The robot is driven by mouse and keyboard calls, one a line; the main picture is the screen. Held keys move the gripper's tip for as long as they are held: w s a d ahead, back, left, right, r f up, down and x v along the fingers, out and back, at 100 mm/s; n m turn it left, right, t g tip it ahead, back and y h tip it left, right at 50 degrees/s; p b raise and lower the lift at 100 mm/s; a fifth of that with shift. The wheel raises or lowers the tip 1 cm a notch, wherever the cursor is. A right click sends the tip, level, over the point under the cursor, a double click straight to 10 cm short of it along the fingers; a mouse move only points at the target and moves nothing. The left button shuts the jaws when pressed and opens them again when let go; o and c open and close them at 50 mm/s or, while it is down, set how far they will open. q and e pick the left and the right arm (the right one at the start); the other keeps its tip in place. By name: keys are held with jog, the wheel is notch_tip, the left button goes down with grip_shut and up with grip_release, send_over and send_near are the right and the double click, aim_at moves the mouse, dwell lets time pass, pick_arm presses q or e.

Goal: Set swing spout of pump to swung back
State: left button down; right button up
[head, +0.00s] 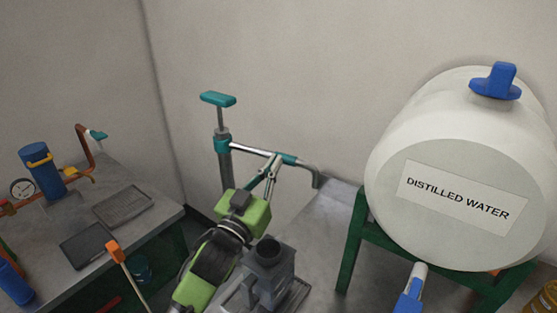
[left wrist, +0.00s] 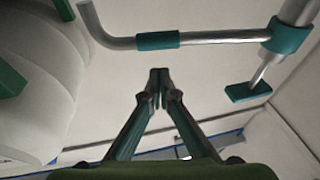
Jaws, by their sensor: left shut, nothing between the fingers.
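The pump (head: 226,170) is a grey upright column with a teal T-handle (head: 218,99) on top and a teal collar. Its swing spout (head: 250,151) is a grey tube reaching right from the collar, with a teal sleeve and a down-bent end. The spout (left wrist: 215,37) crosses the top of the left wrist view, its bent end at left and the collar (left wrist: 287,36) at right. My left gripper (head: 274,163) is shut and empty, its fingertips beside the spout near the sleeve. In the left wrist view its fingertips (left wrist: 159,77) show apart from the sleeve (left wrist: 157,40). My right gripper is out of view.
A large white distilled water tank (head: 440,205) on a green stand (head: 352,245) stands right of the pump. A grey funnel-topped block (head: 268,270) is below my left gripper. A workbench (head: 160,215) with trays and a blue cylinder (head: 42,172) is at left. Bare wall lies behind.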

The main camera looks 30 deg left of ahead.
pick_arm(q)
jog(key=shift+w+f, duration=0.45)
jog(key=shift+w, duration=0.2)
jog(key=shift+w+f, duration=0.45)
jog(key=shift+w, duration=0.2)
jog(key=w+n+y+b, duration=0.1)
jog(key=w+y, duration=0.1)
jog(key=w, duration=0.5)
jog(key=shift+w+f+g+y+b, duration=0.15)
jog(key=shift+g+y+b, duration=0.15)
jog(key=shift+y+b, duration=0.1)
